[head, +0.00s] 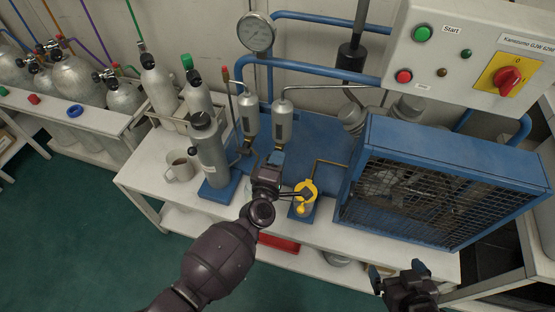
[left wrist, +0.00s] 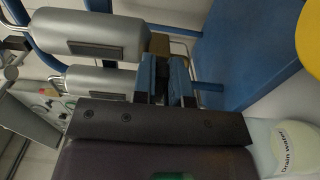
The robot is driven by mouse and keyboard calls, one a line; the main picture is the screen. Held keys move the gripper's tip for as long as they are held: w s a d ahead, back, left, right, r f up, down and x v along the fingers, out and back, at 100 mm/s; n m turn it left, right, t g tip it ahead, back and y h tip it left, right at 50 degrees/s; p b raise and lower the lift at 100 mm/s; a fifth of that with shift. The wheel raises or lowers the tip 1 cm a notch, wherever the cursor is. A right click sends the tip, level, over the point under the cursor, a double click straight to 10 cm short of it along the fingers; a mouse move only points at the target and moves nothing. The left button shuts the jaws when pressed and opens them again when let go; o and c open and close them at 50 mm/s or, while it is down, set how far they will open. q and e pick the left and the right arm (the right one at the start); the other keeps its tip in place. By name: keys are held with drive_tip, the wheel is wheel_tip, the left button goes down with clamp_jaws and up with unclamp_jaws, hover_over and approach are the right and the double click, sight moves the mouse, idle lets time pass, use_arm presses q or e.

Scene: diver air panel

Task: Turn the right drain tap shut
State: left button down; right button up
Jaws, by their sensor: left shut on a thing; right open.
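Two silver separator cylinders hang on the blue frame, the left one (head: 248,115) and the right one (head: 282,122). Both also show sideways in the left wrist view, one of them large (left wrist: 95,35). My left gripper (head: 273,163) is just below the right cylinder, shut on what appears to be the right drain tap. Its blue-padded fingers (left wrist: 168,78) hide most of the tap, and its turn angle cannot be told. A container labelled "Drain water" (left wrist: 285,148) shows beside the gripper. My right gripper (head: 403,285) is open and empty at the bench's front edge.
A yellow ring-shaped piece (head: 306,192) stands just right of my left gripper. A caged blue compressor (head: 450,150) fills the right side. A grey bottle (head: 209,150) and a mug (head: 180,167) stand to the left. A control box (head: 470,50) overhangs the upper right.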

use_arm(q)
drive_tip(key=c, duration=1.1)
unclamp_jaws()
drive_tip(key=shift+c, duration=0.2)
drive_tip(key=p+v, duration=0.1)
drive_tip(key=v, duration=1)
drive_tip(key=shift+w, duration=0.1)
